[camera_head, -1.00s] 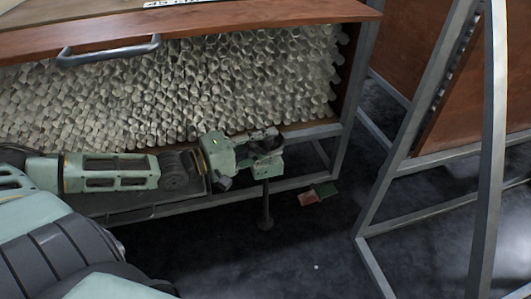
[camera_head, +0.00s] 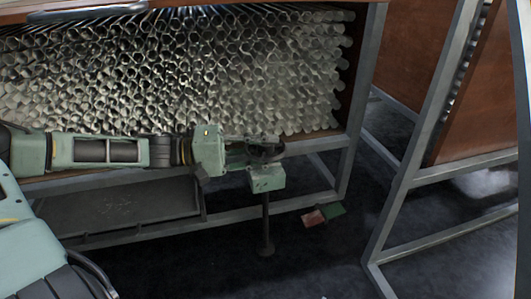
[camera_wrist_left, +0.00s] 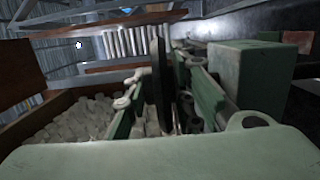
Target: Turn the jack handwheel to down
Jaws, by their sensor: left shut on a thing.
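The jack stands at the right front of the rack in the head view, with a green box body (camera_head: 268,180) on a thin dark post reaching down to a round foot on the floor. Its dark handwheel (camera_head: 268,151) sits above the body, partly hidden by my gripper. My left gripper (camera_head: 255,152) comes in level from the left and is shut on the handwheel. In the left wrist view the handwheel (camera_wrist_left: 159,85) shows edge-on as a dark disc between the green fingers of my left gripper (camera_wrist_left: 163,105). The green jack body (camera_wrist_left: 248,78) is to the right. My right gripper is out of view.
A wooden crate full of glass tubes (camera_head: 190,75) lies on a grey metal frame (camera_head: 232,218) behind my arm. A small red and green object (camera_head: 323,215) lies on the dark floor. Another metal frame (camera_head: 410,180) stands at the right, with open floor between.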

